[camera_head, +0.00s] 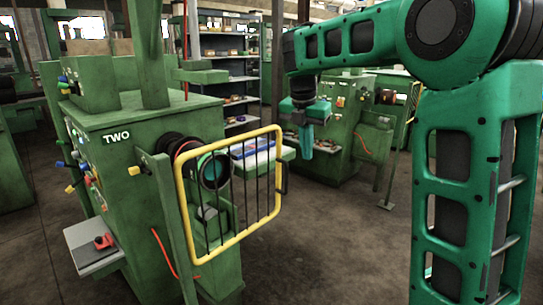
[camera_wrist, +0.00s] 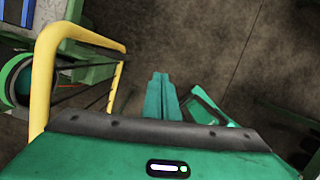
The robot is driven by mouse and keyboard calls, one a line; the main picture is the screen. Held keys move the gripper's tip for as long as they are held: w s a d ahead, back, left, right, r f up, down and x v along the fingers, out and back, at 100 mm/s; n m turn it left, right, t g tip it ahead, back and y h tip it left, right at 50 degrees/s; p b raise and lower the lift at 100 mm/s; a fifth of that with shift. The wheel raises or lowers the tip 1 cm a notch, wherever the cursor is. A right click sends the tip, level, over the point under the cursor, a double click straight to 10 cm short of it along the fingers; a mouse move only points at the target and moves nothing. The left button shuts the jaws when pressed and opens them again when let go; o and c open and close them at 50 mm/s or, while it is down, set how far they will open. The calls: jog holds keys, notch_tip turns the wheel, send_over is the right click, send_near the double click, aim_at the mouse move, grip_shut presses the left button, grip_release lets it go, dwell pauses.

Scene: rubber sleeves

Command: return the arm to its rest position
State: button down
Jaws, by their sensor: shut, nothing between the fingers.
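My arm is raised on the right of the head view, with its upper link reaching left. My gripper (camera_head: 306,150) hangs pointing down from it, over the floor and to the right of the yellow guard. In the wrist view my gripper (camera_wrist: 161,84) shows its teal fingers close together, with nothing between them. The fingers are apart from the yellow guard frame (camera_wrist: 41,85), which stands to their left.
The green machine marked TWO (camera_head: 150,150) stands at left with its yellow barred guard (camera_head: 186,215). A small shelf (camera_head: 95,252) holds a red part (camera_head: 103,241). Shelving (camera_head: 238,75) and another green machine (camera_head: 335,140) stand behind. The floor (camera_head: 330,245) in front is clear.

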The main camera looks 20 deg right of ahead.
jog(key=s+d+f+m+g, duration=0.1)
jog(key=s+d+f+m, duration=0.25)
jog(key=s+m, duration=0.5)
jog(key=s+d+f+m, duration=0.2)
jog(key=s+d+m, duration=0.3)
jog(key=s+m, duration=0.4)
jog(key=s+a+f+m+y, duration=0.1)
jog(key=s+f+m, duration=0.3)
jog(key=s+m, duration=0.3)
jog(key=s+a+f+m+y, duration=0.1)
jog(key=s+f+m, duration=0.4)
jog(key=s, duration=0.7)
jog(key=shift+s+a+m+g, duration=0.2)
jog(key=shift+a+m+g, duration=0.1)
jog(key=shift+m, duration=0.95)
jog(key=shift+w+f, duration=0.2)
jog(key=shift+w, duration=0.4)
